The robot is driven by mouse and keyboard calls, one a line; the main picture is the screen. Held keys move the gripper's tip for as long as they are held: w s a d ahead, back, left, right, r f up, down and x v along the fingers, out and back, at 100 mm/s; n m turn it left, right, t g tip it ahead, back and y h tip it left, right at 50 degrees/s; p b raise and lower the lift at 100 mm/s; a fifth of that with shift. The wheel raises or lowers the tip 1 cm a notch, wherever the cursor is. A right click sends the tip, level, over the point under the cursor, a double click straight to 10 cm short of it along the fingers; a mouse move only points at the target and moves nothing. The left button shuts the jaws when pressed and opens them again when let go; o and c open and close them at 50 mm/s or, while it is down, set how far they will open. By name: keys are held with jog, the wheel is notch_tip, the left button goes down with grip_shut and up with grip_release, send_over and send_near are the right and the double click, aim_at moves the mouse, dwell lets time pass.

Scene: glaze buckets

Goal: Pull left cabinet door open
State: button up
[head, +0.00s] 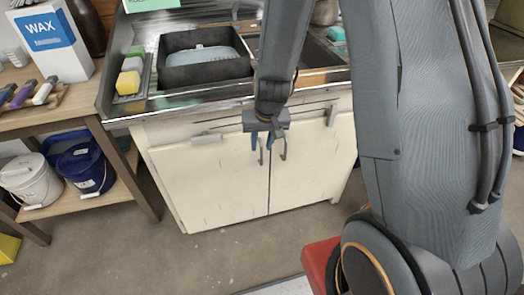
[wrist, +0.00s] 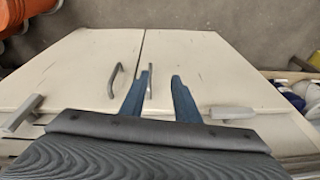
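The cream cabinet's left door (head: 205,180) is shut, level with the right door (head: 315,165). In the wrist view the picture is turned round, so the left door (wrist: 205,65) is on the right. Its thin upright handle (head: 261,153) is near the middle seam; it also shows in the wrist view (wrist: 151,85), between the fingertips in the picture and close to the left one. My gripper (head: 262,143) is open, its blue fingers (wrist: 160,78) pointing down in front of the doors. I cannot tell whether a finger touches the handle.
The right door's handle (head: 284,150) is close beside. Drawer handles (head: 205,138) stick out above the doors. A sink counter (head: 120,108) overhangs. A wooden shelf with a white bucket (head: 30,180) and blue bucket (head: 85,170) stands left. The floor (head: 200,260) before the doors is clear.

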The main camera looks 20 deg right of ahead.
jog(key=t+h+p, duration=0.1)
jog(key=p, duration=0.2)
send_over(262, 153)
jog(key=s, duration=0.2)
jog(key=shift+m, duration=0.4)
jog(key=f, duration=0.7)
jog(key=shift+s+a+f, duration=0.1)
jog(key=shift+s+a, duration=0.05)
jog(key=shift+a, duration=0.1)
jog(key=shift+t, duration=0.3)
jog(key=shift+p+x, duration=0.4)
jog(key=shift+x, duration=3.45)
jog(key=shift+d, duration=0.1)
grip_shut()
